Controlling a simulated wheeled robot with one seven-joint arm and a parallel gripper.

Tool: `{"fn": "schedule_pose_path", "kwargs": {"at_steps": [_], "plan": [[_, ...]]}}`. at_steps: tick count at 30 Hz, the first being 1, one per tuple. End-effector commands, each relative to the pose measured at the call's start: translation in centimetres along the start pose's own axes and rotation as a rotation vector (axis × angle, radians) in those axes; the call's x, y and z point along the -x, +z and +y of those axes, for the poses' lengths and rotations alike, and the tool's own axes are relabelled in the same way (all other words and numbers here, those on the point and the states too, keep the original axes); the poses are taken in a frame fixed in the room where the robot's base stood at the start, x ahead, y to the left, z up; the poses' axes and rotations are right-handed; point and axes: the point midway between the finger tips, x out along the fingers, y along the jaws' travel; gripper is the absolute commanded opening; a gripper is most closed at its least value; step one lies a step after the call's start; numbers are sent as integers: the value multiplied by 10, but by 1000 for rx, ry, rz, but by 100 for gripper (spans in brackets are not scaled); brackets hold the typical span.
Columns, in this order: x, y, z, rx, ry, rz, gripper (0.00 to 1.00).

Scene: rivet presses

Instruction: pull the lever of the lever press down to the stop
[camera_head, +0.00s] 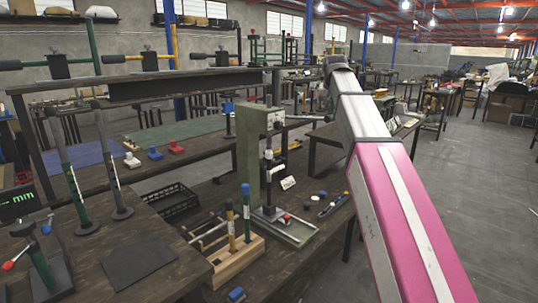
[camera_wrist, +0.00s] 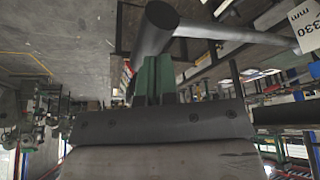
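The lever press (camera_head: 251,150) is a grey-green upright column on a flat base, standing on a dark workbench in the middle of the head view. Its dark lever (camera_head: 305,118) sticks out to the right near the top, roughly level, and its outer end is close beside my arm. My gripper is not visible in the head view. I cannot tell if the gripper touches the bar.
A wooden rack (camera_head: 235,262) with upright handled tools stands in front of the press. A black crate (camera_head: 172,200) is to its left. A small green stand (camera_head: 42,270) with a red-knobbed lever is at far left. Small parts lie right of the press; open floor (camera_head: 480,200) lies farther right.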

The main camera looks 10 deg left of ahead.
Motion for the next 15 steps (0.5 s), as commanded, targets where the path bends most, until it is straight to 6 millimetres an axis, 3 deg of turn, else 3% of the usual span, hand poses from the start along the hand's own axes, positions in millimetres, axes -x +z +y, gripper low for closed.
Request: {"fn": "schedule_pose_path", "kwargs": {"at_steps": [15], "plan": [[-16,8,2,0,-1,1,0]]}}
